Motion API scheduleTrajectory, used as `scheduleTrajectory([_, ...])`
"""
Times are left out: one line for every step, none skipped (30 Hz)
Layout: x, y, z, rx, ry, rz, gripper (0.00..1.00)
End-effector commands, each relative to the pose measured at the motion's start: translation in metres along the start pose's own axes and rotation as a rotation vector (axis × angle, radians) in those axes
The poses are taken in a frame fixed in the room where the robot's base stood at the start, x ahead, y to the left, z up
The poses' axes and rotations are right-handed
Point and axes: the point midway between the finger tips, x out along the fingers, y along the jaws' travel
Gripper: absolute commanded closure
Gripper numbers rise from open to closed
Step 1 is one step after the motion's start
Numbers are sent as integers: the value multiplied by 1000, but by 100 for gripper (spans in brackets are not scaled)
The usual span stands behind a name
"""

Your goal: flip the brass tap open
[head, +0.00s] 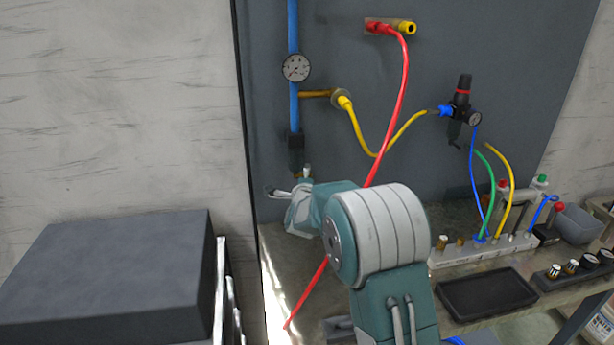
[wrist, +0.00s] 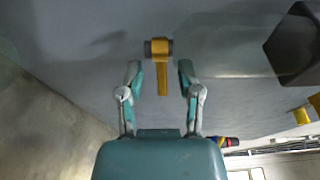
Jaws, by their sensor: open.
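The brass tap (wrist: 162,80) shows in the wrist view as a yellow lever with a thicker head on a short dark fitting, against the grey panel. My gripper (wrist: 160,68) is open, with one finger on each side of the lever and a visible gap on both sides. In the head view my gripper (head: 288,183) is at the foot of the blue pipe (head: 293,105), just below a dark block (head: 296,141). Only a small brass-coloured bit shows there; my gripper hides most of that area.
A pressure gauge (head: 296,67) and a yellow hose (head: 365,140) are above. A red hose (head: 399,90) hangs down behind my arm. A manifold with hoses (head: 485,250) and a black tray (head: 487,292) are on the bench at right. A dark box (head: 110,270) stands at left.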

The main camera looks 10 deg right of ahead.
Motion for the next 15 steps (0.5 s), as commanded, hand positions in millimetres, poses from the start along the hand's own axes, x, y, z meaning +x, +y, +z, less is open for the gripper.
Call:
scheduleTrajectory([0, 0, 0, 0, 0, 0, 54])
scheduleTrajectory([0, 0, 0, 0, 0, 0, 54])
scheduleTrajectory([0, 0, 0, 0, 0, 0, 68])
scheduleTrajectory([0, 0, 0, 0, 0, 0, 81])
scheduleTrajectory([0, 0, 0, 0, 0, 0, 94])
scheduleTrajectory([0, 0, 0, 0, 0, 0, 100])
scheduleTrajectory([0, 0, 0, 0, 0, 0, 100])
scheduleTrajectory([0, 0, 0, 0, 0, 1, 100])
scheduleTrajectory([0, 0, 0, 0, 0, 1, 100])
scheduleTrajectory([0, 0, 0, 0, 0, 1, 100])
scheduleTrajectory([0, 1, 0, 0, 0, 2, 100])
scheduleTrajectory([0, 1, 0, 0, 0, 2, 100])
scheduleTrajectory([0, 1, 0, -1, -1, 2, 100])
scheduleTrajectory([0, 1, 0, 0, -2, 2, 100])
scheduleTrajectory([0, 1, 0, 0, -6, 2, 100])
